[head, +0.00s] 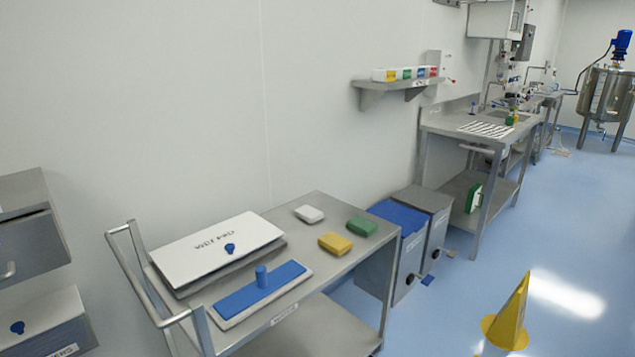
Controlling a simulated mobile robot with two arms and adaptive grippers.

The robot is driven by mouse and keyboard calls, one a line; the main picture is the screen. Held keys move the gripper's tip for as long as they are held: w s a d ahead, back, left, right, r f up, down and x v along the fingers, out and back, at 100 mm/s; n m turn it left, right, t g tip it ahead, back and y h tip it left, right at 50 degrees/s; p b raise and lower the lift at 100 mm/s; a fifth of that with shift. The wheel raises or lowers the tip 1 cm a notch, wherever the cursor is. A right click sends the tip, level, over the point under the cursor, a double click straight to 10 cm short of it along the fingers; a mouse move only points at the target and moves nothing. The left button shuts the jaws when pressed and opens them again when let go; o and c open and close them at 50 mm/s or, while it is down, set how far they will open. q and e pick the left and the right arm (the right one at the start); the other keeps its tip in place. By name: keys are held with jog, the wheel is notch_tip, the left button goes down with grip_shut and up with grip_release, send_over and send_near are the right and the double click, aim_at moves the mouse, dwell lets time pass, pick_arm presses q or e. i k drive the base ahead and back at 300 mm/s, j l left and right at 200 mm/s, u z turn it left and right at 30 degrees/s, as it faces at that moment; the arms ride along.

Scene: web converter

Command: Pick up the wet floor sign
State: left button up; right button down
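The wet floor sign (512,316) is yellow and stands upright on the blue floor at the lower right of the head view. It has a tapered body and a wider rounded yellow foot. A second bit of yellow shows at the bottom edge just left of it. The sign stands apart from the cart and the bins. Neither of my grippers is in view.
A steel cart (330,285) with a handle holds a white-lidded box (215,238), a blue mop pad (262,290) and coloured sponges. Pedal bins (400,240) stand behind it. A steel sink bench (470,150) is farther back. The blue floor (575,240) at right is clear.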

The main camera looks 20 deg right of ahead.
aim_at(505, 329)
jog(key=z, duration=2.1)
jog(key=u, duration=0.45)
jog(key=i+l+u, duration=0.85)
jog(key=k+l, duration=0.05)
